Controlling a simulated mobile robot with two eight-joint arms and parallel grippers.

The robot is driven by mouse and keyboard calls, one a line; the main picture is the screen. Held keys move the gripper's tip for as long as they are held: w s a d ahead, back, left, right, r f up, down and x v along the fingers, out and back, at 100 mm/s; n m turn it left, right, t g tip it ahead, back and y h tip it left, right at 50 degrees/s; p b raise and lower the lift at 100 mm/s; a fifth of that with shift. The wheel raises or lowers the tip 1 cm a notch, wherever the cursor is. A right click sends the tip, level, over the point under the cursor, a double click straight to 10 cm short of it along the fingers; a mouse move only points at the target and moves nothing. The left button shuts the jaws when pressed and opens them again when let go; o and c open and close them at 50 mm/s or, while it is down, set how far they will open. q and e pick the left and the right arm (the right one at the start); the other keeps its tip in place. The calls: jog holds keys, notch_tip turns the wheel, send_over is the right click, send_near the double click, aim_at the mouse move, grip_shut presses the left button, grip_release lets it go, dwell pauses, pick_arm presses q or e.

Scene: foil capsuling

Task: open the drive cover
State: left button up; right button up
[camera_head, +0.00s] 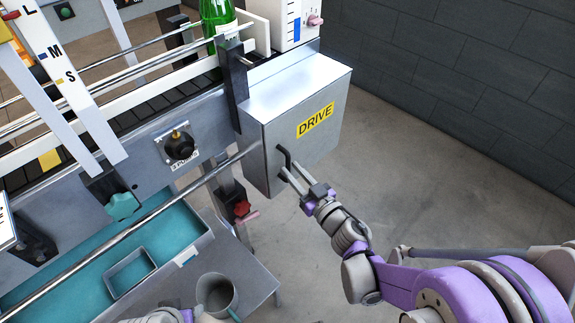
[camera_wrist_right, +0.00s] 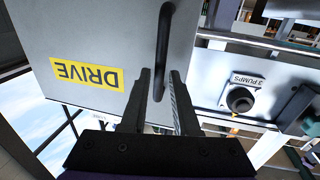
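The drive cover (camera_head: 300,125) is a grey metal box front with a yellow DRIVE label, at the right end of the conveyor machine. It looks closed. Its black bar handle (camera_head: 284,158) is on the left side of the front face. My right gripper (camera_head: 292,178) is at the handle. In the right wrist view, the cover (camera_wrist_right: 60,25) fills the upper left, and the open fingers (camera_wrist_right: 161,85) stand either side of the handle's lower end (camera_wrist_right: 163,40), with gaps visible. My left gripper is out of view; only a bit of purple and white arm shows at the bottom edge.
A black knob on a 3 PUMPS plate (camera_head: 179,145) is left of the cover. A red knob (camera_head: 242,208) is below it. A grey mug (camera_head: 217,293) stands near a teal tray (camera_head: 185,232). A green bottle (camera_head: 216,15) is above. Open floor lies right of the cover.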

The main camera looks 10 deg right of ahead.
aim_at(289, 167)
jog(key=shift+x, duration=1.55)
jog(key=shift+c, duration=0.3)
grip_shut()
